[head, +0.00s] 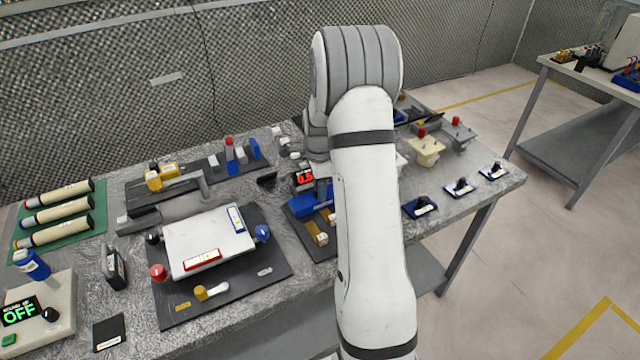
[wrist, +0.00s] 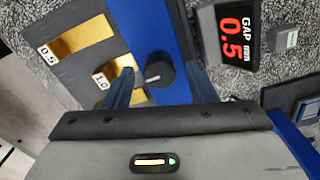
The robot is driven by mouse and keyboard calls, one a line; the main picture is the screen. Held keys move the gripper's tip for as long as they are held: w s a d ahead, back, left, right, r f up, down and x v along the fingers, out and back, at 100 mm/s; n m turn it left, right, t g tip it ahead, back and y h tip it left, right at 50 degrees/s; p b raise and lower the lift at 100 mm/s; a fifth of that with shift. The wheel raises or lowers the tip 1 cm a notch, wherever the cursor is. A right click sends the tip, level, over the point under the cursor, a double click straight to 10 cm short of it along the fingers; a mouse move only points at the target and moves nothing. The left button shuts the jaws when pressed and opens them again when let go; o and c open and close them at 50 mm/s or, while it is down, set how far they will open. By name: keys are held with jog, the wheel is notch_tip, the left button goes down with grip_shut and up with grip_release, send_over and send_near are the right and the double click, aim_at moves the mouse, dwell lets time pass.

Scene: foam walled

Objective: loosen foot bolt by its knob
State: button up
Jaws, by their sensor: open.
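A round black knob (wrist: 160,74) sits on a blue block (wrist: 153,35) in the wrist view; it appears to be the foot bolt's knob. My gripper (wrist: 161,82) is open, with one finger on each side of the knob. A narrow gap shows between the knob and each finger; I cannot tell how deep the fingers reach. In the head view the blue fixture (head: 312,203) is partly hidden behind my arm, and the knob and fingertips are hidden.
A red "GAP 0.5" display (wrist: 238,37) stands close right of my fingers. Brass blocks (wrist: 80,37) marked 0.5 and 1.0 lie on a dark plate to the left. In the head view, a white plate (head: 205,243) on a black base stands left of the fixture.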

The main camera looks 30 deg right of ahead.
jog(key=c, duration=1)
